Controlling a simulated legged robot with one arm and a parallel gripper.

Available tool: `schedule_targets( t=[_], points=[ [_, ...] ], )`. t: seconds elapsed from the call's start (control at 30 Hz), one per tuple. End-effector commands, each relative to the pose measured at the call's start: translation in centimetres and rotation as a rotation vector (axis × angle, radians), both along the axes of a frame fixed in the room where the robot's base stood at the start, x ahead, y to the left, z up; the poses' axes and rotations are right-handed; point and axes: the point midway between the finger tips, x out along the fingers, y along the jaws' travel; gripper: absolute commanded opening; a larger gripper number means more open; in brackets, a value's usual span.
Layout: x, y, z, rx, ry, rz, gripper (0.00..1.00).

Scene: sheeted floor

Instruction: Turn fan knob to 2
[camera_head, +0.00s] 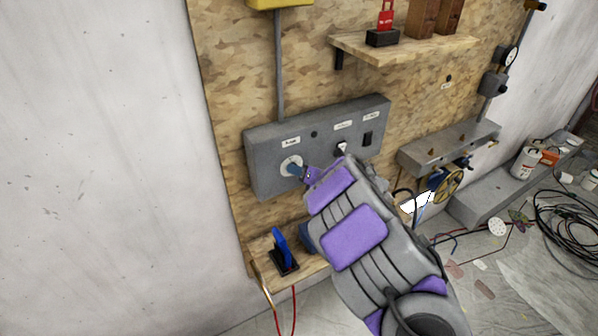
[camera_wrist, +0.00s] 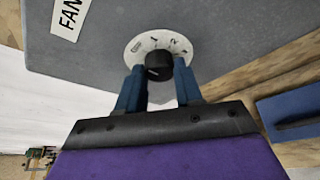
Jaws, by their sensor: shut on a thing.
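The fan knob (camera_wrist: 159,64) is a black knob on a white round dial (camera_wrist: 178,41) with dark markings, on the grey control box (camera_head: 262,155). A white label reading "FAN" (camera_wrist: 70,15) is beside it in the wrist view. In the head view the dial (camera_head: 291,165) is at the box's lower left, and my gripper partly hides it. My gripper (camera_wrist: 160,77) has its two blue fingers on either side of the knob and is shut on it. The number the knob points to cannot be read clearly.
The box also carries a toggle switch (camera_head: 342,148) and a black switch (camera_head: 367,138) right of the dial. A wooden shelf (camera_head: 410,50) is above. A small ledge below holds a blue item (camera_head: 281,250). Cables (camera_head: 570,225) lie on the floor at right.

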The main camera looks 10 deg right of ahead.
Motion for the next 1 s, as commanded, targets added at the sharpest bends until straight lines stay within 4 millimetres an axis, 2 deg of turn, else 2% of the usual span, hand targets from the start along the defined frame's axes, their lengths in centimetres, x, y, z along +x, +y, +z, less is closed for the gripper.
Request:
schedule_targets(
  t=[0.37, 1.0],
  points=[
    [0.05, -0.36, -0.52, 0.166, 0.058, -0.005, 0.05],
    [0.17, -0.47, -1.11, 0.739, 0.243, -0.003, 0.05]
  ],
)
